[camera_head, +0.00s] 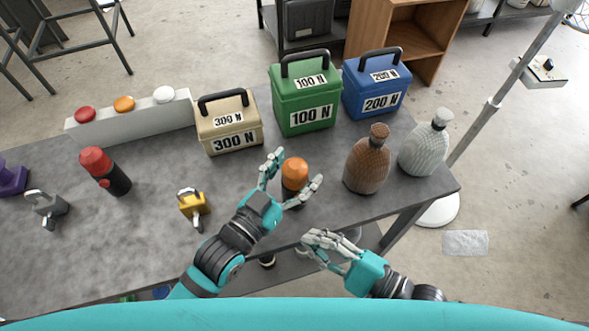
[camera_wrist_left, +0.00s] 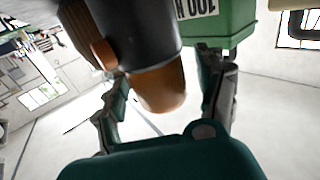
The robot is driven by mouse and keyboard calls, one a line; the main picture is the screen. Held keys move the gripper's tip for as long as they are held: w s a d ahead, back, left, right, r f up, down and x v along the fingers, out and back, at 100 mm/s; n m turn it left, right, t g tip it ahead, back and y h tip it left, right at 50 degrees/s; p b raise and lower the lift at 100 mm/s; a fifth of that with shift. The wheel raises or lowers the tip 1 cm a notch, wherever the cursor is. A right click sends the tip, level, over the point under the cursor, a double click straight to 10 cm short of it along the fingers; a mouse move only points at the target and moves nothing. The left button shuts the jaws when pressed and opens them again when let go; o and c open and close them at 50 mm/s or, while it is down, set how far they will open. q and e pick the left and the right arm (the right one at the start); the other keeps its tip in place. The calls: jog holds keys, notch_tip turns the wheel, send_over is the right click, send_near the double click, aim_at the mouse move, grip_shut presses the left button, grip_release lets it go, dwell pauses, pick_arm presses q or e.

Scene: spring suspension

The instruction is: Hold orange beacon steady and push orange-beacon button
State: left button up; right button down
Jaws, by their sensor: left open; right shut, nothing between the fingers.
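The orange beacon (camera_head: 294,173) has an orange dome on a dark body and stands near the table's front edge. My left gripper (camera_head: 291,180) is open, with one finger on each side of the beacon. In the left wrist view the beacon (camera_wrist_left: 158,88) appears upside down, its dome between the spread fingers; a round orange button (camera_wrist_left: 103,53) juts from its dark body. I cannot tell whether either finger touches it. My right gripper (camera_head: 316,248) is shut and empty, in front of the table edge, below and right of the beacon.
A beige 300 N box (camera_head: 232,134), a green 100 N box (camera_head: 305,101) and a blue 200 N box (camera_head: 376,92) stand behind. Brown (camera_head: 366,166) and white (camera_head: 424,152) bottles stand right. A red beacon (camera_head: 104,172) and a yellow clamp-like object (camera_head: 194,206) are left.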

pick_arm(q)
jog(key=shift+s, duration=0.1)
jog(key=v, duration=1.2)
jog(key=shift+d, duration=0.1)
